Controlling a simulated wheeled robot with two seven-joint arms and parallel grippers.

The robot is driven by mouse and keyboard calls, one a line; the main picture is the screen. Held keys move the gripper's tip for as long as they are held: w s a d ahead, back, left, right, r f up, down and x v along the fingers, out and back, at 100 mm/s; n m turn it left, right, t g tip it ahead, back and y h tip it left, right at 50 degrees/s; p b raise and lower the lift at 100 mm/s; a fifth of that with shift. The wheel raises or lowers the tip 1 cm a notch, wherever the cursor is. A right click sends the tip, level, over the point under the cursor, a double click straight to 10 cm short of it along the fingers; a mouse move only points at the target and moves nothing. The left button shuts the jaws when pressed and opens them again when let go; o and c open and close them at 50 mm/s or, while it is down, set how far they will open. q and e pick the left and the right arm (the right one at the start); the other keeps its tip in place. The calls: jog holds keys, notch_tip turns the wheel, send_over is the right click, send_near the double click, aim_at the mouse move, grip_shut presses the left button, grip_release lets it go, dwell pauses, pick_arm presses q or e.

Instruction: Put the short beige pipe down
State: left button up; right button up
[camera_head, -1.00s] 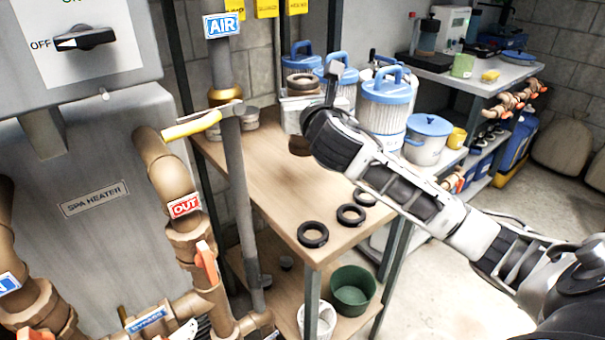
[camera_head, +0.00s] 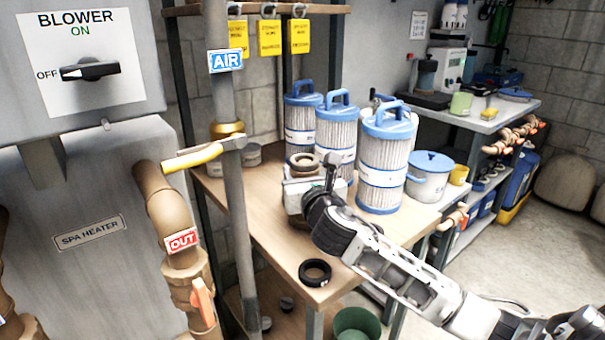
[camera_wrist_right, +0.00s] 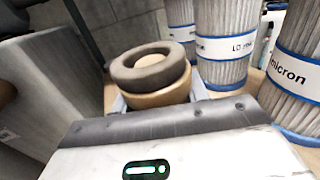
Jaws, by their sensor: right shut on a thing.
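I cannot tell whether the pipe touches the table. My left gripper is not in view.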

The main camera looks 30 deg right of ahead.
jog(key=o, duration=1.3)
jog(key=shift+c, duration=0.2)
jog(key=v, duration=1.2)
jog(key=shift+r, duration=0.15)
